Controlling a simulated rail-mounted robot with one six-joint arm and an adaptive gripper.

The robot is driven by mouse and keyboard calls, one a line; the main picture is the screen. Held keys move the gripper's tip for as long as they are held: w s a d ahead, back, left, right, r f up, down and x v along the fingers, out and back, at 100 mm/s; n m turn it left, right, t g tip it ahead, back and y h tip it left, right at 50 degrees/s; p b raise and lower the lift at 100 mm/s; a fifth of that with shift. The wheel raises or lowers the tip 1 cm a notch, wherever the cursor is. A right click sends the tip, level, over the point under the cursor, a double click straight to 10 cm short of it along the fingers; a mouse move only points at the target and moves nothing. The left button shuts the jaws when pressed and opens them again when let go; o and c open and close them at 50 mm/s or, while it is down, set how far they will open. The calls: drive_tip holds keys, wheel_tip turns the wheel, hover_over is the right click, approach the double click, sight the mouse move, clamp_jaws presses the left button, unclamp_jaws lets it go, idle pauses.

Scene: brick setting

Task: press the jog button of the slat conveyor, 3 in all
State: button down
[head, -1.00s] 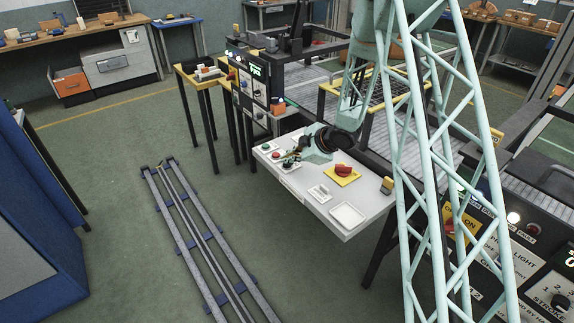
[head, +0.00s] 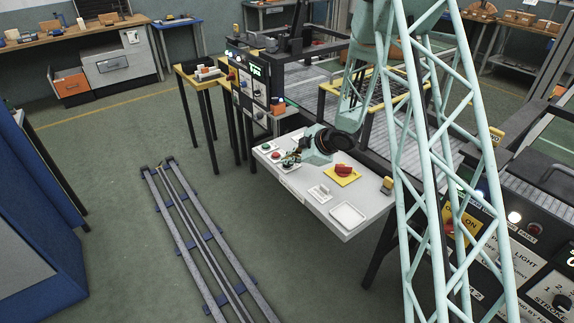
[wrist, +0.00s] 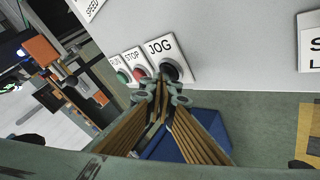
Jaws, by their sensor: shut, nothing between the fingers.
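The JOG button (wrist: 170,71) is a dark round cap in a grey ring on a white plate marked JOG, in the wrist view. My gripper (wrist: 161,92) is shut and empty. Its fingertips show just below the JOG button and overlap its plate's lower edge; I cannot tell whether they touch. In the head view my gripper (head: 290,158) is low over the white control desk (head: 330,222), and the JOG button is hidden there. The red STOP button (wrist: 139,74) and green RUN button (wrist: 123,77) sit to its left.
The slat conveyor (head: 310,78) runs behind. A floor rail (head: 210,250) lies left, with open floor around it.

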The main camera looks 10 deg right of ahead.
drive_tip(key=shift+r, duration=0.15)
drive_tip(key=shift+r+p, duration=0.65)
drive_tip(key=shift+r, duration=0.15)
idle(0.4)
drive_tip(key=shift+r+p, duration=1.8)
drive_tip(key=shift+r, duration=0.6)
idle(0.5)
drive_tip(key=shift+r, duration=1.9)
drive_tip(key=shift+f, duration=0.15)
drive_tip(key=shift+f+b, duration=3.35)
drive_tip(key=shift+f, duration=0.9)
